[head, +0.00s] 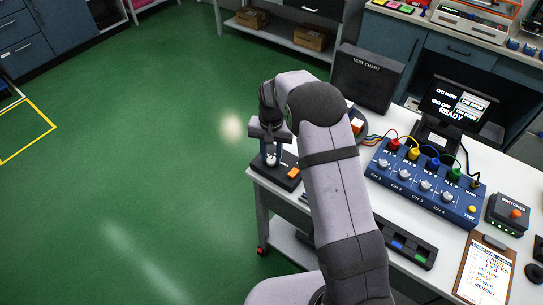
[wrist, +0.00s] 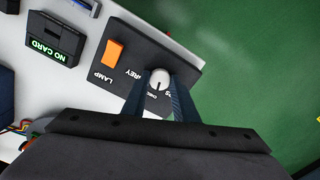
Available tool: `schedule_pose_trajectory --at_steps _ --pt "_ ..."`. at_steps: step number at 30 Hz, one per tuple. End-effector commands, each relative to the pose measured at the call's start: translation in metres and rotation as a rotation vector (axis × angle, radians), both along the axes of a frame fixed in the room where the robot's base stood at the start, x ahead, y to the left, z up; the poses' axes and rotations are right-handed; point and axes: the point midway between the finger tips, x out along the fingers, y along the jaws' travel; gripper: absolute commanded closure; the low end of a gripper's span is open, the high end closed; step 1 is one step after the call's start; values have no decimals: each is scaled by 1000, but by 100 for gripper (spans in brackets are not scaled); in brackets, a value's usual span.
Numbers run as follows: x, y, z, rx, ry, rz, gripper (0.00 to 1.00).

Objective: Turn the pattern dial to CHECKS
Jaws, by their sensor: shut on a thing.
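The pattern dial (wrist: 159,80) is a round pale knob with a dark pointer mark, set on a dark control box (wrist: 130,55). In the wrist view my gripper (wrist: 160,88) has a blue-grey finger on each side of the knob and is shut on it. Labels beside the knob are partly covered by the fingers; GREY shows, and part of another word. I cannot read for sure which label the pointer faces. In the head view my gripper (head: 270,155) points down at the box (head: 287,180) on the bench's left corner, and the knob shows pale between the fingers.
An orange LAMP switch (wrist: 113,53) sits on the same box. A small device reading NO CARD (wrist: 53,43) stands beside it. On the bench are a blue four-channel unit (head: 420,190) with coloured cables, a READY screen (head: 458,105) and a clipboard (head: 485,270). Green floor lies left.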

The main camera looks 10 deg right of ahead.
Motion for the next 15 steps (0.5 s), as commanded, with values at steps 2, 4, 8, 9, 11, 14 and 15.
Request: schedule_pose_trajectory --at_steps 2,4,8,9,11,14,15 --pt "2 0 1 0 -5 -57 96" --pt "2 0 1 0 -5 -105 96" --pt "2 0 1 0 -5 -178 96" --pt "2 0 2 0 -5 -196 96" --pt "2 0 2 0 -5 -219 96" --pt "2 0 2 0 -7 -246 96" --pt "2 0 2 0 -7 -254 96"
